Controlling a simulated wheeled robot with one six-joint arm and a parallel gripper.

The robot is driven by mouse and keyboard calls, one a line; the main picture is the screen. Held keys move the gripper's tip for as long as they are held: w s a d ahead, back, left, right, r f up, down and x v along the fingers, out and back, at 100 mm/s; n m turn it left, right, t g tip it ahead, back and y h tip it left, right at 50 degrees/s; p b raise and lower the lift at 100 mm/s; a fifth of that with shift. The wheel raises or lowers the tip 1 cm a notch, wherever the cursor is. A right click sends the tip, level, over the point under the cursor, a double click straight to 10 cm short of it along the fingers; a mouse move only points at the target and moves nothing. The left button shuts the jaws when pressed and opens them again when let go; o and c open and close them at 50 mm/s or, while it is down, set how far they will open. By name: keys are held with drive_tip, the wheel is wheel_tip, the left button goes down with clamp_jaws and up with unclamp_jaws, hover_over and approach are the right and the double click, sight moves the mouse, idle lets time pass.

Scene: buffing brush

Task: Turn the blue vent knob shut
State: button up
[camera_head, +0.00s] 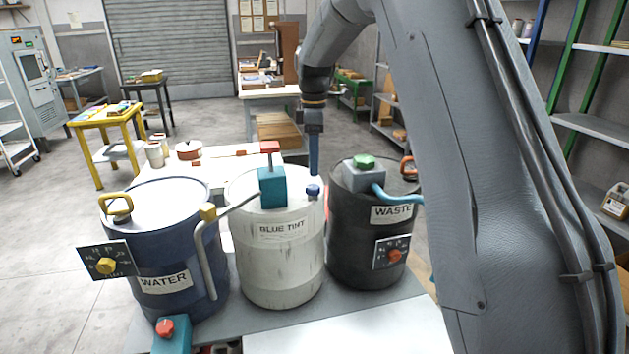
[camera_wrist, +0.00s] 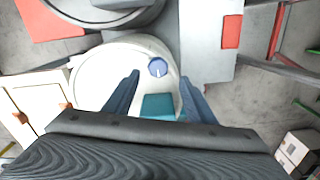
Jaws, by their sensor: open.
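The blue vent knob (camera_head: 313,191) sits on the right side of the top of the white drum labelled BLUE TINT (camera_head: 280,277). In the wrist view the knob (camera_wrist: 157,68) is round with a pale mark on it, and it appears between and slightly beyond the fingertips. My gripper (camera_head: 314,172) points down just above the knob, apart from it in the head view. A teal block (camera_wrist: 158,105) on the drum top shows between the fingers.
The teal pump block (camera_head: 272,187) with a red handle stands left of the knob. A dark WASTE drum (camera_head: 350,240) with a green knob (camera_head: 364,161) is close on the right. A blue WATER drum (camera_head: 165,240) stands left.

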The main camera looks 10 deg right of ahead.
sight(314, 186)
drive_tip(key=shift+w+f, duration=0.1)
drive_tip(key=shift+w, duration=0.1)
wheel_tip(314, 186, down, 7)
drive_tip(key=shift+f+p, duration=0.2)
drive_tip(key=shift+p, duration=0.8)
drive_tip(key=c, duration=1)
drive_tip(key=shift+c, duration=0.2)
